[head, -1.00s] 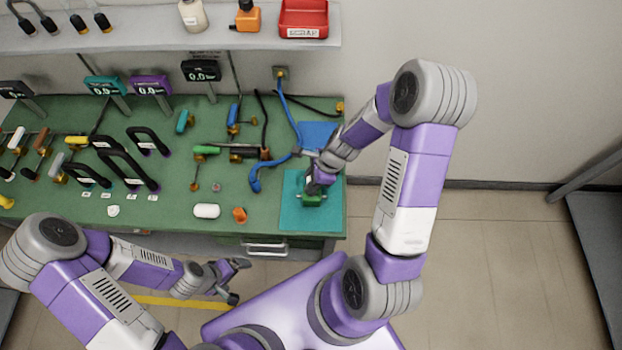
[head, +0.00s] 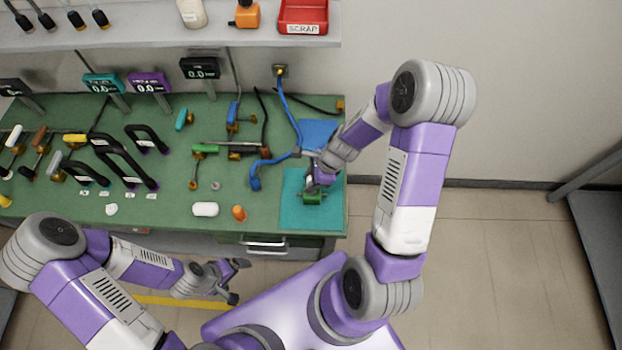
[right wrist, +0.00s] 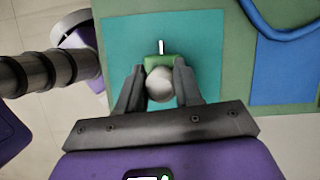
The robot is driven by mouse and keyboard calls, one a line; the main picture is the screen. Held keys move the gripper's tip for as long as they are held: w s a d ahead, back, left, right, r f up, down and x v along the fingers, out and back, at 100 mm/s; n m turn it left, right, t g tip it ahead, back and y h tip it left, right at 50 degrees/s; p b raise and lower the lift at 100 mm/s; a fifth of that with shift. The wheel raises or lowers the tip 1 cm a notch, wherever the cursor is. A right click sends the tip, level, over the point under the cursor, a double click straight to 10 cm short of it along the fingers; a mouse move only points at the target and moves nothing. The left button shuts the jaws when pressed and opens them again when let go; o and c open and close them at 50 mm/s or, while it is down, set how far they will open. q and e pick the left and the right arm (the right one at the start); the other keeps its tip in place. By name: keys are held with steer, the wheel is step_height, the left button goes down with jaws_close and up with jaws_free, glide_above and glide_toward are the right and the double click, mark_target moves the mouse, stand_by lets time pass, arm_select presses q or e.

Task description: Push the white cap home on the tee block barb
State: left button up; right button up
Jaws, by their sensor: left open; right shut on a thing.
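The green tee block (head: 313,198) sits on the teal mat (head: 297,215) at the bench's front right. It also shows in the right wrist view (right wrist: 151,61), with a thin white stub on its far side. My right gripper (head: 318,187) is at the block. In the right wrist view its fingers are shut on the round white cap (right wrist: 160,86), which lies right against the block's near side. The barb there is hidden, so I cannot tell how far the cap is on it. My left gripper (head: 238,281) is open and empty, off the bench's front edge.
A white capsule-shaped piece (head: 205,209) and an orange piece (head: 239,213) lie left of the mat. A blue hose (head: 257,178) and a clamp fixture (head: 240,150) are behind them. A red scrap bin (head: 303,14) stands on the shelf.

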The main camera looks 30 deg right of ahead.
steer(key=shift+f+b, duration=0.9)
steer(key=shift+f, duration=0.2)
steer(key=o, duration=1.1)
steer(key=p+v, duration=0.2)
steer(key=v, duration=0.5)
steer(key=shift+r+p, duration=0.25)
steer(key=shift+p, duration=0.05)
steer(key=shift+s, duration=0.1)
